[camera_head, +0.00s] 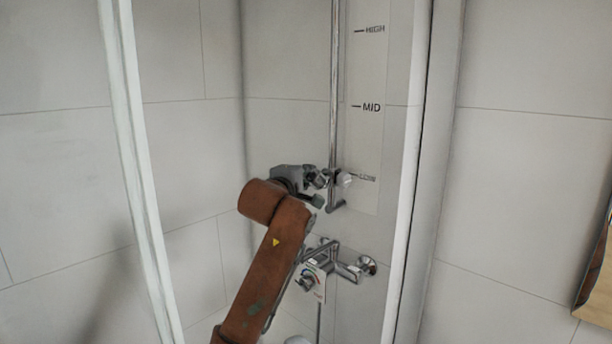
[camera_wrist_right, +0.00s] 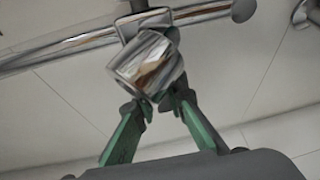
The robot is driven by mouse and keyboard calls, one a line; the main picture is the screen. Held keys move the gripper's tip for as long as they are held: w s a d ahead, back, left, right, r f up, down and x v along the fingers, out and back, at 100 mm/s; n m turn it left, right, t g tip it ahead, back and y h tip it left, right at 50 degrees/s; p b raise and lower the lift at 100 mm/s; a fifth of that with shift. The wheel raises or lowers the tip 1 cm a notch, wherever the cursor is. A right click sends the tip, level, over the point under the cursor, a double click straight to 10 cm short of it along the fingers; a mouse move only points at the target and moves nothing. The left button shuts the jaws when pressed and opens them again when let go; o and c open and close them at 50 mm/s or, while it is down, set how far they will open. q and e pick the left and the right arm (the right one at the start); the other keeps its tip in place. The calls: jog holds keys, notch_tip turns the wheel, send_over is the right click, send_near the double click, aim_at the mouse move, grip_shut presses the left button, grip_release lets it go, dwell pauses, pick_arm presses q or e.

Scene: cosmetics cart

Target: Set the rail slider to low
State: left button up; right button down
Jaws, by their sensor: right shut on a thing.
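The rail slider (camera_head: 343,179) sits on the vertical chrome rail (camera_head: 335,80), level with the LOW mark (camera_head: 367,177) near the rail's lower end. The MID mark (camera_head: 371,107) and HIGH mark (camera_head: 374,30) are above it. My right gripper (camera_head: 318,180) reaches the slider from the left. In the right wrist view the gripper's green-padded fingers (camera_wrist_right: 161,101) are shut on the slider's chrome knob (camera_wrist_right: 147,63), with the rail (camera_wrist_right: 62,46) passing behind. My left gripper is not in view.
A chrome mixer tap (camera_head: 336,265) with a label is on the wall below the rail. A white frame post (camera_head: 140,150) stands to the left and another white frame edge (camera_head: 408,200) to the right. A wooden-looking object (camera_head: 597,285) shows at the far right.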

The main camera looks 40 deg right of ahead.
jog(key=shift+w, duration=0.1)
jog(key=c, duration=2)
grip_release()
jog(key=shift+w+a, duration=0.1)
jog(key=shift+o, duration=0.3)
notch_tip(320, 180, up, 10)
jog(key=shift+r, duration=0.1)
jog(key=shift+s, duration=0.2)
jog(key=b+v, duration=0.1)
jog(key=v, duration=0.6)
jog(key=shift+a+f, duration=0.25)
jog(key=shift+f, duration=0.05)
